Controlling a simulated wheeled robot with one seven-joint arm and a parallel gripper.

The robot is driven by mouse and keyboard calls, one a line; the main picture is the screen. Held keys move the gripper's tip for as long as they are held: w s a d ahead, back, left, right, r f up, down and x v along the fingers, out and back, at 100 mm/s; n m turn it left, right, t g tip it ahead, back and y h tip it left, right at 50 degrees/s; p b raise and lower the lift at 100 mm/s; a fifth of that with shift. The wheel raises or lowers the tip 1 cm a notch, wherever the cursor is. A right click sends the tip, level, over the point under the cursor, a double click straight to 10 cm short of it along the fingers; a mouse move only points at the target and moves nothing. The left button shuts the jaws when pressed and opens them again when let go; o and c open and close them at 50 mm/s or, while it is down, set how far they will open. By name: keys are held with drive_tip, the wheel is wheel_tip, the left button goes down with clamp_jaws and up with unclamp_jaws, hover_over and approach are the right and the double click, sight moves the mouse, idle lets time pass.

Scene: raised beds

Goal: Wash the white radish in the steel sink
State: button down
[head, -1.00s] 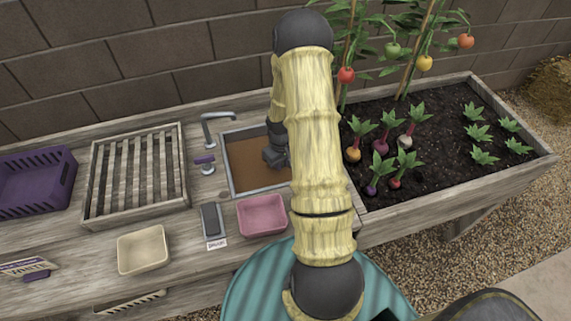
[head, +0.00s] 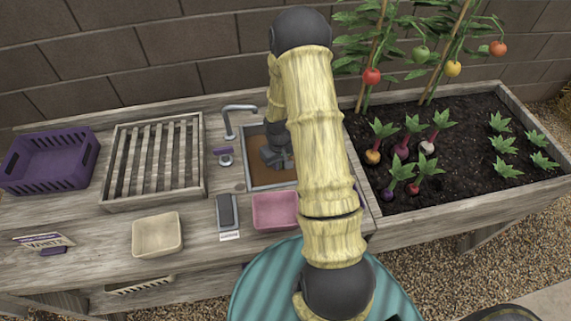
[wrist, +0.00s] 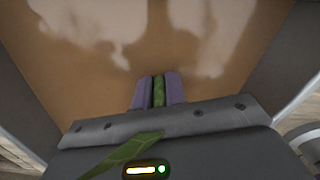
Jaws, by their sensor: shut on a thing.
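The steel sink (head: 245,172) is set in the wooden bench and holds brown, cloudy water. My gripper (wrist: 158,90) is over or in the sink, pointing down at the water. Its purple fingers are shut on the green stem (wrist: 158,92) of a plant, and a green leaf (wrist: 130,152) lies back across the gripper body. The root below the stem is hidden, so I cannot see its colour or whether it is under water. In the head view the fingers are hidden, and only the dark wrist end (head: 277,157) shows in the sink.
A tap (head: 238,108) stands at the sink's back left. A slatted wooden rack (head: 152,160), purple crate (head: 50,165), cream tray (head: 157,252) and pink tray (head: 275,222) lie around it. Several roots grow in the soil bed (head: 465,125).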

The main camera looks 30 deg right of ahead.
drive_tip(key=shift+w+a, duration=0.3)
drive_tip(key=shift+a, duration=0.65)
drive_tip(key=shift+d, duration=0.1)
drive_tip(key=shift+s+d+p, duration=0.15)
drive_tip(key=shift+s+d, duration=0.1)
drive_tip(key=shift+d, duration=0.55)
drive_tip(key=shift+s+d+p, duration=0.2)
drive_tip(key=shift+d, duration=0.55)
drive_tip(key=shift+s+d+p, duration=0.15)
drive_tip(key=shift+s+d, duration=0.1)
drive_tip(key=shift+d, duration=0.55)
wheel_tip(320, 180, up, 17)
drive_tip(key=p, duration=1.3)
